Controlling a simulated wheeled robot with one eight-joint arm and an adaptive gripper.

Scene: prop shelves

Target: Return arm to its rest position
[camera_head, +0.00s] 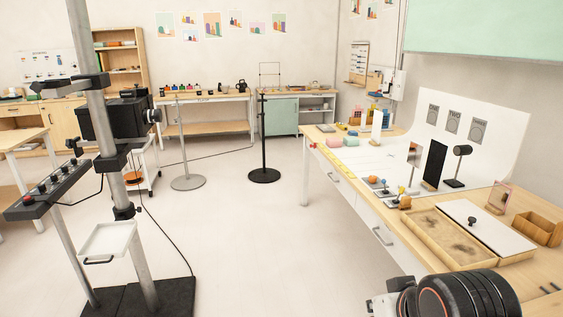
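Part of my arm, a black ribbed rounded joint with an orange ring and a white piece beside it, shows at the bottom right edge of the head view. It is in front of the near end of the long wooden worktable (417,246). The rest of the arm is cut off by the frame. My gripper is not in view, so its fingers and anything in them are hidden.
A shallow wooden tray (408,228) with dark grains, a white panel with a black knob (472,221) and a wooden box (537,229) lie on the worktable. A camera stand (112,190) rises at left. A black pole (264,140) stands mid-room.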

